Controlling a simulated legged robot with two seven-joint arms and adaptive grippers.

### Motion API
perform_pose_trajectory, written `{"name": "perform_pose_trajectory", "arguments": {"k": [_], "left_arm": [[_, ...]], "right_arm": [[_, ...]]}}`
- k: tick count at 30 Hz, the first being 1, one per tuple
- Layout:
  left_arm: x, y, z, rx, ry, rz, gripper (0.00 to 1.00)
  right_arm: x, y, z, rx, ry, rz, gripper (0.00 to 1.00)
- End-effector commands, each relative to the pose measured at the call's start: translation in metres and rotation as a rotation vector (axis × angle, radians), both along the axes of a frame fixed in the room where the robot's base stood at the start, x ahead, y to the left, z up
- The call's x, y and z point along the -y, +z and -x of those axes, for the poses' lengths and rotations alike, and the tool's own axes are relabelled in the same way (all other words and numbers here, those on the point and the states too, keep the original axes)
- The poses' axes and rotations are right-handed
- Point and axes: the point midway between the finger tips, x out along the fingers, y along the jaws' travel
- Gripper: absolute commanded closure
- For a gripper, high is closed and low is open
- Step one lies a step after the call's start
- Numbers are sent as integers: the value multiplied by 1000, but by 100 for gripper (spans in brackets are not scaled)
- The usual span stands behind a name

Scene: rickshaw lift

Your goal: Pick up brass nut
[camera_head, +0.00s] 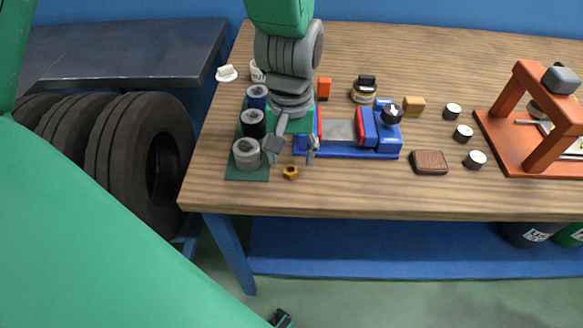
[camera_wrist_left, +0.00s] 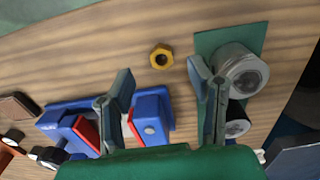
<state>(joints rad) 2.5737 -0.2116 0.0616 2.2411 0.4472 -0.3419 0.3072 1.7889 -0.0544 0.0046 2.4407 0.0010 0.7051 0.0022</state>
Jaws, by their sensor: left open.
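The brass nut (camera_head: 290,172) lies on the wooden table near its front edge, in front of the left end of the blue vise. It also shows in the left wrist view (camera_wrist_left: 161,57), lying flat with its hole facing up, beyond and between the fingertips. My left gripper (camera_head: 293,148) is open and empty above the table, just behind the nut in the head view. In the left wrist view its two fingers (camera_wrist_left: 158,85) are spread apart. The nut is not touched by either finger. My right gripper is not seen.
A green mat (camera_head: 247,174) with several dark and grey cylinders stands left of the nut. The blue vise (camera_head: 385,148) stands to the right, close behind. A brown block (camera_head: 429,162), several small weights and an orange press (camera_head: 543,150) lie further right. The table's front strip is clear.

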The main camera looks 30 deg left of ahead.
Motion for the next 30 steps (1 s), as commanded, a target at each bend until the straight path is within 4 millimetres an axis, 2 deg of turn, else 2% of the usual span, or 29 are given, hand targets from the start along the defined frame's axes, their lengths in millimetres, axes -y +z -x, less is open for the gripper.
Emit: {"name": "perform_pose_trajectory", "arguments": {"k": [9, 18, 19, 21, 23, 30], "left_arm": [[-1, -45, -1, -4, -1, -2, 53], [-2, -49, -1, 0, 0, -1, 53], [-2, -49, -1, 0, 0, -1, 56], [-2, -49, -1, -1, 0, -1, 81], [-2, -49, -1, -1, 0, -1, 100], [-2, -50, -1, -1, 0, -2, 100]], "right_arm": [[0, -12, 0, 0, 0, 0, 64], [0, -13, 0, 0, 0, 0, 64], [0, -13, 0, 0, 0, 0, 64], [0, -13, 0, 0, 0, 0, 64], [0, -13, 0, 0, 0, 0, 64], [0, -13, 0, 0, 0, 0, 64]]}}
